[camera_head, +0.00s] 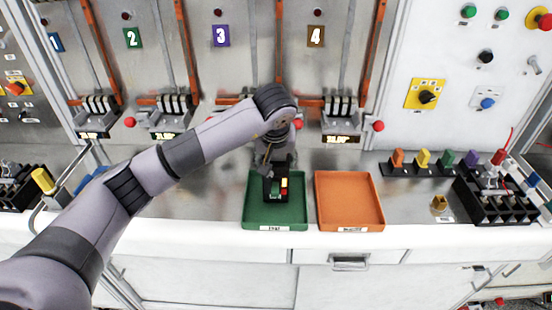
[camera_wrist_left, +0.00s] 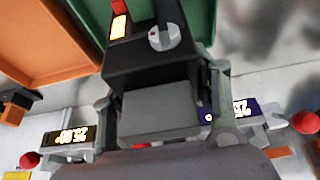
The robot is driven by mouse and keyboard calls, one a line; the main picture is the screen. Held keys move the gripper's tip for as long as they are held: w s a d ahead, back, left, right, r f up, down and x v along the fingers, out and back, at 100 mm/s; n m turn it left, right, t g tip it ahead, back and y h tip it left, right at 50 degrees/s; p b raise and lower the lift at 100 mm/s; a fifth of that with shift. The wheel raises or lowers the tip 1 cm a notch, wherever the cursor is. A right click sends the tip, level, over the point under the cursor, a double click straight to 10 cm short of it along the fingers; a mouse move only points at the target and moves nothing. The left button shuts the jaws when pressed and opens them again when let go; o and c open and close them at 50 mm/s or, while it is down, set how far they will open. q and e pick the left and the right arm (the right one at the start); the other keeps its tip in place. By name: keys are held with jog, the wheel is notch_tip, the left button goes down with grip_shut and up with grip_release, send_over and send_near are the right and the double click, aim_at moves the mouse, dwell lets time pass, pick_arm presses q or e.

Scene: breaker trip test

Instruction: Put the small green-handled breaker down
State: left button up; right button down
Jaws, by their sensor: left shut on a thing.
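A small dark breaker (camera_head: 276,190) with green, yellow and red marks is over the green tray (camera_head: 251,212) on the bench. My left gripper (camera_head: 270,168) comes down from above and is shut on it. In the left wrist view the black breaker body (camera_wrist_left: 150,65) sits between the fingers of my left gripper (camera_wrist_left: 162,88), with a grey round knob on it and the green tray behind. I cannot tell whether the breaker's underside touches the tray floor. My right gripper is not in view.
An orange tray (camera_head: 350,200), empty, stands right of the green one. Behind are numbered panel bays with grey breakers (camera_head: 170,115) and red knobs. Coloured plugs (camera_head: 422,160) and a black terminal block (camera_head: 495,200) stand at right. The bench's front edge is close to the trays.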

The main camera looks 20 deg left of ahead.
aim_at(275, 182)
pick_arm(q)
jog(key=shift+r, duration=0.1)
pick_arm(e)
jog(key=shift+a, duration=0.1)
pick_arm(q)
jog(key=o, duration=1.7)
jog(key=shift+s, duration=0.1)
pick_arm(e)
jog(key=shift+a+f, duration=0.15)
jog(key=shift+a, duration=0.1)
pick_arm(q)
jog(key=shift+r, duration=0.1)
jog(key=b+v, duration=0.3)
jog(key=v, duration=0.7)
jog(key=shift+s+d+r+b, duration=0.1)
jog(key=shift+s+r+b, duration=0.1)
jog(key=shift+b, duration=0.15)
jog(key=shift+s+r, duration=0.2)
jog(key=shift+r, duration=0.4)
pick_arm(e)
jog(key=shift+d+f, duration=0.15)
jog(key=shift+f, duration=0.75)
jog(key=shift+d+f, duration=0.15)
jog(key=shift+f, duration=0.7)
